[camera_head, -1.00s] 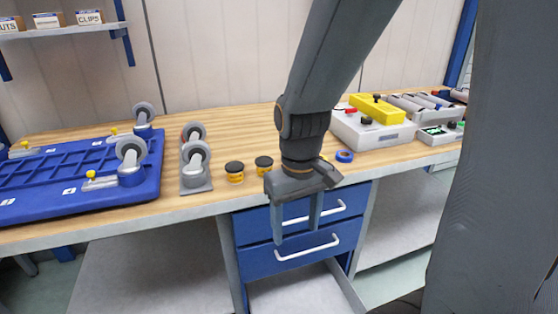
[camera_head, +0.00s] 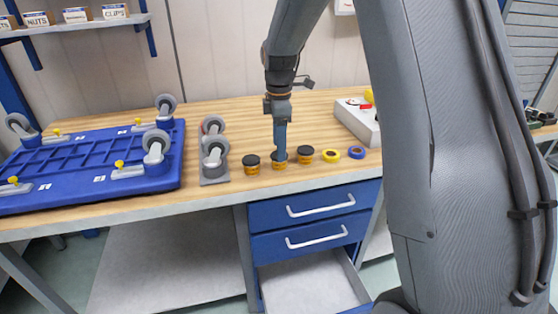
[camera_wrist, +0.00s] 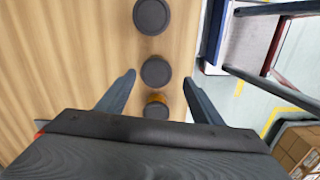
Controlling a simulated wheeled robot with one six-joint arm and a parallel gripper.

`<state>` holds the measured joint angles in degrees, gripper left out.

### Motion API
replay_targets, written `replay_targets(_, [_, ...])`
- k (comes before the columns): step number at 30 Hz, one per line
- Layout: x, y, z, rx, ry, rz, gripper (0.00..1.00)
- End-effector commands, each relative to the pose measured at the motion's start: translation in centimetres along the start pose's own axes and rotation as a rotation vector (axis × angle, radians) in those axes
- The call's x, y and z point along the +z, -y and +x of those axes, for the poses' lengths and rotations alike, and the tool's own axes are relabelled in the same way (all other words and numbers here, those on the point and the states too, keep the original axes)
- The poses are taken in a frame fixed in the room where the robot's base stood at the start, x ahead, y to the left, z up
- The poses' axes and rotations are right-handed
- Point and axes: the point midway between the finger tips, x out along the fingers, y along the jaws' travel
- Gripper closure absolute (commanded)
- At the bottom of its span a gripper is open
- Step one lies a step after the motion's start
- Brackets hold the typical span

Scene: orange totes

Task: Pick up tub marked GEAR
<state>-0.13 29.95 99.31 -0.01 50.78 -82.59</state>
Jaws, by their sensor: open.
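Three small yellow-orange tubs with dark lids stand in a row near the bench's front edge: a left tub (camera_head: 252,169), a middle tub (camera_head: 279,164) and a right tub (camera_head: 304,160). I cannot read any label, so I cannot tell which is marked GEAR. My gripper (camera_head: 280,152) points down at the middle tub in the head view and hides part of it. In the wrist view my gripper (camera_wrist: 158,78) is open, with a dark lid (camera_wrist: 156,71) between its fingertips. Another lid (camera_wrist: 152,15) lies farther out and one (camera_wrist: 156,111) closer in. Nothing is held.
A grey stand with casters (camera_head: 214,168) is left of the tubs, beside a blue platform (camera_head: 90,170). A yellow tape roll (camera_head: 328,156) and a blue one (camera_head: 356,152) lie right. A grey box (camera_head: 358,122) stands beyond. A drawer (camera_head: 315,277) below is open.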

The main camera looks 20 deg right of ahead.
Motion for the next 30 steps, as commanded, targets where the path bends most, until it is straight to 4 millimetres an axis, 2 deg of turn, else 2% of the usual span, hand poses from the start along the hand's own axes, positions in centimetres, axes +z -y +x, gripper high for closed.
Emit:
replay_targets(12, [0.4, -0.6, 4.8, -0.002, 0.0, 0.002, 0.4])
replay_targets(21, [0.3, -0.7, 5.3, 0.001, 0.0, 0.002, 0.4])
replay_targets(22, [0.3, -0.7, 5.3, 0.001, 0.0, 0.002, 0.41])
replay_targets(29, [0.3, -0.7, 5.3, 0.001, 0.0, 0.002, 0.8])
replay_targets(30, [0.3, -0.7, 5.3, 0.001, 0.0, 0.002, 0.8])
